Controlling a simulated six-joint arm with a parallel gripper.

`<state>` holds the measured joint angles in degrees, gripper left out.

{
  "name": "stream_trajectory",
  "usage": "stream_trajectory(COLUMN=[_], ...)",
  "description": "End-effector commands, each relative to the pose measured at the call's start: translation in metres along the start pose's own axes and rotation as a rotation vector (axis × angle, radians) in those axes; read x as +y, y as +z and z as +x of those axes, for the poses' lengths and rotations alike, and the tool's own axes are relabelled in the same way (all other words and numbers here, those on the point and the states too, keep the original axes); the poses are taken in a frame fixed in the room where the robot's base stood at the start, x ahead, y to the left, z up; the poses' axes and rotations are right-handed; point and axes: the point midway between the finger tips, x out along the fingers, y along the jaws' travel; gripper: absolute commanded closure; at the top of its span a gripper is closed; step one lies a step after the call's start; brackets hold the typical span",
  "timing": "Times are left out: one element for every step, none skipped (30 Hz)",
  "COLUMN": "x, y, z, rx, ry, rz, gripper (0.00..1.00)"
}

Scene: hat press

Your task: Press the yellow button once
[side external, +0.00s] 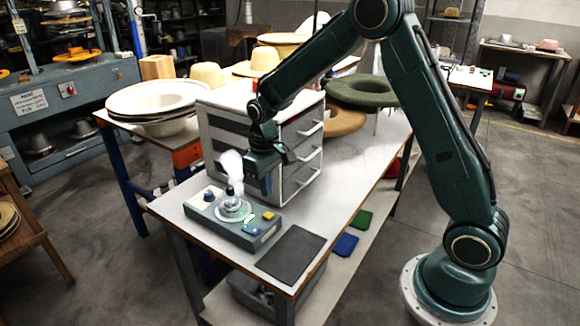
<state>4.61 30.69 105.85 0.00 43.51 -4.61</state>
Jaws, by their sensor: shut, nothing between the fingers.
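The yellow button (268,215) is a small square on the right end of a grey-green control box (228,236) near the front of the table. A blue button (251,230) sits in front of it on the same box. A round pale dial or fitting with a dark knob (232,203) is left of the yellow button. My gripper (266,190) points down behind and above the box, in front of the drawer cabinet. It is shut and empty. It appears apart from the yellow button, though the exact gap is hard to judge.
A white drawer cabinet (300,172) stands close behind my gripper, with hats on and around it. A dark mat (291,254) lies flat right of the box. White steam (231,165) rises near the box. Blue (345,244) and green (361,220) pieces lie on the lower shelf.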

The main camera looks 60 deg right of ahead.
Motion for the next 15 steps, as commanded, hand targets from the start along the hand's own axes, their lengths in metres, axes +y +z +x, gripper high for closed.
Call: stream_trajectory(x=[0.0, 0.0, 0.0, 0.0, 0.0, 0.0, 0.0, 0.0, 0.0, 0.0, 0.0, 0.0, 0.0, 0.0, 0.0], y=[-0.0001, -0.0001, -0.0001, -0.0001, -0.0001, -0.0001, -0.0001, -0.0002, -0.0002, -0.0002, -0.0002, -0.0002, -0.0002, -0.0002, -0.0002], z=[-0.0008, -0.0011, -0.0016, -0.0019, -0.0022, -0.0026, -0.003, -0.0033, -0.0037, -0.0041, -0.0044, -0.0048, -0.0052, -0.0055, -0.0059], rx=[0.001, 0.001, 0.001, 0.001, 0.001, 0.001, 0.001, 0.001, 0.001, 0.001, 0.001, 0.001, 0.001, 0.001, 0.002], ry=[0.0, 0.0, 0.0, 0.0, 0.0, 0.0, 0.0, 0.0, 0.0, 0.0, 0.0, 0.0, 0.0, 0.0, 0.0], rz=[0.0, 0.0, 0.0, 0.0, 0.0, 0.0, 0.0, 0.0, 0.0, 0.0, 0.0, 0.0, 0.0, 0.0, 0.0], gripper=[1.0, 1.0, 1.0, 1.0, 1.0, 1.0, 1.0, 1.0, 1.0, 1.0, 1.0, 1.0, 1.0, 1.0, 1.0])
